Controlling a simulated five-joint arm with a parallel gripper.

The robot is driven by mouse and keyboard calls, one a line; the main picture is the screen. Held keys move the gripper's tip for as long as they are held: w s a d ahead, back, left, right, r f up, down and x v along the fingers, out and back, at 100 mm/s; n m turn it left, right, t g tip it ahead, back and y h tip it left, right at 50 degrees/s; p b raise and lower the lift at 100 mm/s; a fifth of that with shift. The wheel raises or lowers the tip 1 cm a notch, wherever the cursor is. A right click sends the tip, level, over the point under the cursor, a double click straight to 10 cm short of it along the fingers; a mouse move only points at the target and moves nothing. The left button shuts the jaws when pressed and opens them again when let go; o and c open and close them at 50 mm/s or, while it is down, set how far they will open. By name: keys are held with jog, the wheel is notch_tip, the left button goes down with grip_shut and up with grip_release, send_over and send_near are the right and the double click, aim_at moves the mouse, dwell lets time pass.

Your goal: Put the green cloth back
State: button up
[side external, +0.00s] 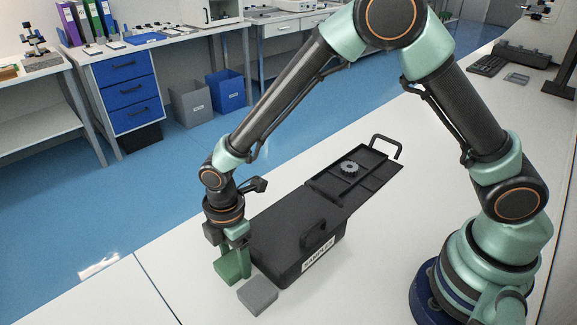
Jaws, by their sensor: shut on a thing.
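The green cloth (226,268) shows as a small dark green, block-like pad at the left of the black case. My gripper (236,267) points down at it, with its fingers closed on the cloth. Part of the cloth is hidden by the fingers. I cannot tell whether the cloth touches the white table or is held just above it. A grey block-like pad (258,295) lies on the table just right of and in front of the cloth.
The black case (285,262), with a handle and a white label, stands close right of my gripper. Its open lid or tray (377,178) lies behind it, holding a grey gear (350,168). The white table (350,290) is clear in front. Its left edge is near.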

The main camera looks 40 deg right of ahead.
aim_at(235, 259)
jog(key=shift+f, duration=0.1)
jog(key=o, duration=1)
notch_tip(235, 259, up, 12)
jog(key=shift+s+d+r+m+t, duration=1.1)
jog(key=shift+d+r+m, duration=0.95)
jog(key=shift+d+m, duration=1.35)
jog(key=shift+s+d+r+m+t, duration=0.75)
jog(key=shift+s+d+r+m, duration=1.1)
jog(key=shift+d, duration=2.4)
jog(key=shift+s+d+r+m+t, duration=0.85)
jog(key=shift+d+r+m, duration=1.35)
jog(key=shift+d+m, duration=1.6)
jog(key=shift+w, duration=0.1)
